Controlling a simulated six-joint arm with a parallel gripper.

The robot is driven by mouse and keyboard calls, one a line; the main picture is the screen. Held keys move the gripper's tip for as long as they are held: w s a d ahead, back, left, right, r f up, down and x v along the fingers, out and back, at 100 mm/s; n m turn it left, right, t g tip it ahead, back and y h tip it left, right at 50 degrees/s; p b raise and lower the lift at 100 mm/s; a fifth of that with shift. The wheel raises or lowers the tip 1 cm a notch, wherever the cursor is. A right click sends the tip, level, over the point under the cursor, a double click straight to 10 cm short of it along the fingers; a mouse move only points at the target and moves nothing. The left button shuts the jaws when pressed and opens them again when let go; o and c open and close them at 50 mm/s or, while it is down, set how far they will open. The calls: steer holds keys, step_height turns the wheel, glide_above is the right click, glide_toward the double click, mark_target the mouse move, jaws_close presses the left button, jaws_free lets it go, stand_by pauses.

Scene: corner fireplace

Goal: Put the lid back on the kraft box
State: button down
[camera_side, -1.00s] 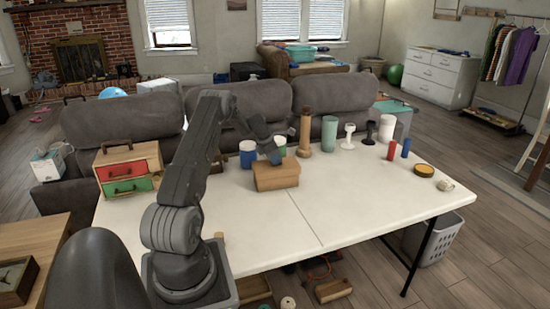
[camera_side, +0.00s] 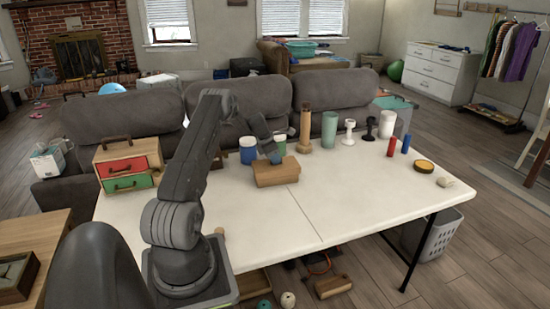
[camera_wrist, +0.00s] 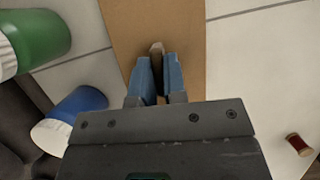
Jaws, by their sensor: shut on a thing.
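The kraft box (camera_side: 276,178) is a tan-brown block near the far edge of the white table. Its lid (camera_wrist: 150,22) fills the top centre of the wrist view as a flat brown panel. My gripper (camera_wrist: 157,72) has blue fingers closed around a small brown knob (camera_wrist: 157,47) on the lid. In the side view my gripper (camera_side: 275,158) points down onto the top of the box. Lid and box look like one block there. I cannot tell whether a thin gap remains between them.
Blue (camera_side: 247,152) and green (camera_side: 279,144) containers stand close behind the box. A wooden bottle (camera_side: 305,130) and a teal cup (camera_side: 329,130) stand to the right. A drawer unit (camera_side: 128,165) is at left. The front of the white table (camera_side: 340,215) is clear.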

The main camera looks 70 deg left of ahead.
steer(key=c, duration=1.1)
jaws_free()
steer(key=shift+r, duration=0.1)
steer(key=shift+s+r, duration=0.15)
steer(key=shift+r, duration=0.15)
steer(key=r, duration=0.8)
steer(key=shift+s+a, duration=0.1)
steer(key=shift+s, duration=0.3)
steer(key=shift+r, duration=0.5)
